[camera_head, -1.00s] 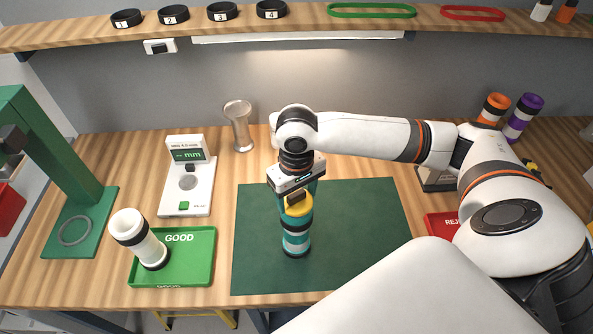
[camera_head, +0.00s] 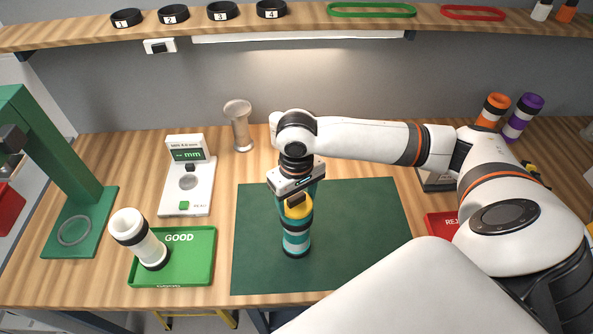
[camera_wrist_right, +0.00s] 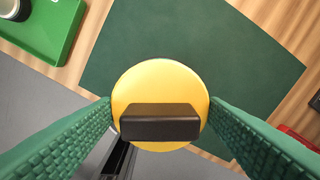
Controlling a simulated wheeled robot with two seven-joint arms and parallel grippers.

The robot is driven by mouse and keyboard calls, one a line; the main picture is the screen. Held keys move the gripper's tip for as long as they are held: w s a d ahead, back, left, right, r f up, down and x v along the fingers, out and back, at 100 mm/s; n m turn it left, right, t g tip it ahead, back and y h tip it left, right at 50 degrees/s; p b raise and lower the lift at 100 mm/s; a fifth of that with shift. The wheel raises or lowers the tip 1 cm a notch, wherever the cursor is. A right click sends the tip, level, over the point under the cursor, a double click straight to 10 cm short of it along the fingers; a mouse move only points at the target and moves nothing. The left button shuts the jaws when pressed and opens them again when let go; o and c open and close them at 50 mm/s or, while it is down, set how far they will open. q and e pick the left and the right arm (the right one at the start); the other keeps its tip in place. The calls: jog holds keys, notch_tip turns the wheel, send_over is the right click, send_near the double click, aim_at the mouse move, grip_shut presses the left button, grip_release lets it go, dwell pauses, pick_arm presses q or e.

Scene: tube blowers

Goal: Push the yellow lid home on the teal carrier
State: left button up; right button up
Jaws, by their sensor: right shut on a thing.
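The teal carrier (camera_head: 296,243) stands upright on the green mat, with white and dark bands around it. The round yellow lid (camera_head: 300,211) is at its top, with a dark block on it. My right gripper (camera_head: 297,204) is above the carrier, pointing down, its teal fingers at the lid's sides. In the right wrist view the yellow lid (camera_wrist_right: 160,85) sits between the two ribbed fingers, which are shut on it. The lid hides the carrier there, and whether a gap is left under the lid cannot be told. My left gripper is not in view.
The green mat (camera_head: 355,240) is mostly bare. Left of it are a green GOOD tray (camera_head: 190,270) holding a white tube (camera_head: 130,230), and a gauge (camera_head: 188,195). A red tray (camera_head: 440,226) is at the right, partly hidden by my arm.

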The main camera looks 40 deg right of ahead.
jog(key=shift+f, duration=0.55)
jog(key=o, duration=1)
jog(key=shift+o, duration=0.2)
jog(key=shift+r, duration=0.15)
notch_tip(320, 180, up, 12)
jog(key=b, duration=0.2)
